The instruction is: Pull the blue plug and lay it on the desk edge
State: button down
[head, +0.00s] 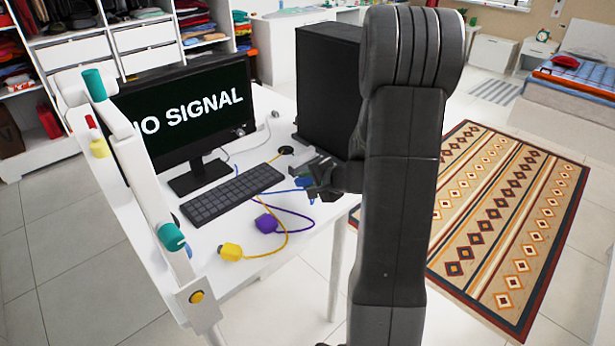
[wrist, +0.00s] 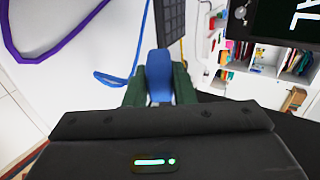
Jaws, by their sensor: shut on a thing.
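The blue plug (wrist: 158,75) is between the two fingers of my gripper (wrist: 158,84) in the wrist view, and the fingers are shut on it. In the head view my gripper (head: 318,184) is over the right part of the white desk (head: 215,205), in front of the black computer tower (head: 325,85). Only a little of the blue plug (head: 303,182) shows there beside the dark fingers. A blue cable (wrist: 110,78) lies on the desk to the left of the plug in the wrist view. I cannot tell whether the plug touches the desk.
A yellow plug (head: 230,251) and a purple plug (head: 266,223) lie on the desk near its front edge with their cables. A keyboard (head: 232,193) and a monitor (head: 185,110) reading "NO SIGNAL" stand left of my gripper. A white post with teal knobs (head: 171,237) stands at the left.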

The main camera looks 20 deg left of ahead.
aim_at(308, 206)
jog(key=shift+f+b, duration=1.05)
jog(key=shift+f, duration=1.55)
jog(key=c, duration=1.1)
grip_release()
jog(key=shift+c, duration=0.2)
jog(key=shift+o, duration=0.3)
jog(key=shift+o, duration=0.7)
jog(key=shift+s, duration=0.1)
jog(key=shift+f, duration=0.1)
jog(key=shift+d+f, duration=0.1)
jog(key=shift+c, duration=0.6)
